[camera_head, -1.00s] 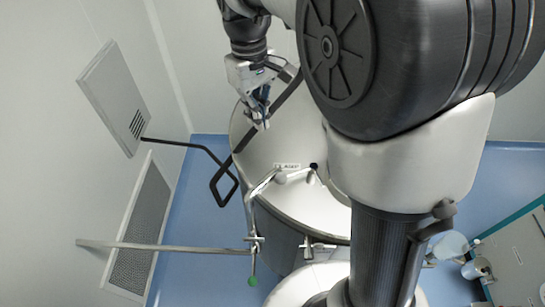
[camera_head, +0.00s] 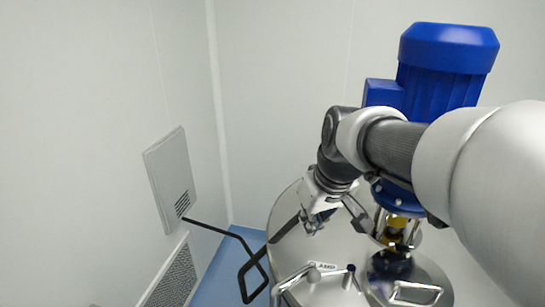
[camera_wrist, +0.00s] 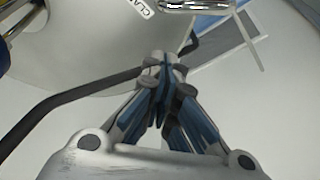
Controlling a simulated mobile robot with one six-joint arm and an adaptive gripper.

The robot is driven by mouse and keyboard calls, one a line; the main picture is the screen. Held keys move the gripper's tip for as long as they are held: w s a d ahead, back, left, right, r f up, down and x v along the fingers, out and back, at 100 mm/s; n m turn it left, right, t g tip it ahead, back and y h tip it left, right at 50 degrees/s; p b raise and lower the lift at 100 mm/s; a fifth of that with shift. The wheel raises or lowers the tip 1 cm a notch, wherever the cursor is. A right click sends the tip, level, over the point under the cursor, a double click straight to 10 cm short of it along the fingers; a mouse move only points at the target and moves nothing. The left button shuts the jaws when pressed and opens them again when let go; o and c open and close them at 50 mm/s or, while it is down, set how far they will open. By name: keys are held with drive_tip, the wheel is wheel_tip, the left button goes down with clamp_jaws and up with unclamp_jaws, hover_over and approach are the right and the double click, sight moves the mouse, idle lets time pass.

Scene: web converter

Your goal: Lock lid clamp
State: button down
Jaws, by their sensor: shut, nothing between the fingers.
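The vessel's round metal lid (camera_head: 290,250) fills the lower middle of the head view. A label reading CLAMP (camera_head: 323,266) is on it, partly visible in the wrist view (camera_wrist: 141,8). Just below the label is the lid clamp's bent metal handle (camera_head: 292,281) with a rounded end; its lower part is cut off. A shiny metal part (camera_wrist: 196,5) at the top edge of the wrist view may belong to it. My gripper (camera_head: 313,226) is over the lid, beyond the label and apart from the handle. In the wrist view its fingers (camera_wrist: 164,68) are together and empty.
A black bent bar (camera_head: 246,262) runs from the wall to the vessel's left side and crosses behind my fingers in the wrist view. A blue motor (camera_head: 445,65) stands on the lid at right. Wall panels (camera_head: 170,180) are at left.

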sight(307, 265)
drive_tip(key=f, duration=0.6)
drive_tip(key=s+f, duration=0.1)
drive_tip(key=f, duration=0.2)
drive_tip(key=shift+d+f, duration=0.1)
drive_tip(key=shift+f, duration=0.1)
drive_tip(key=shift+w, duration=0.15)
drive_tip(key=shift+w, duration=0.1)
drive_tip(key=shift+s+f, duration=0.1)
drive_tip(key=shift+s, duration=0.1)
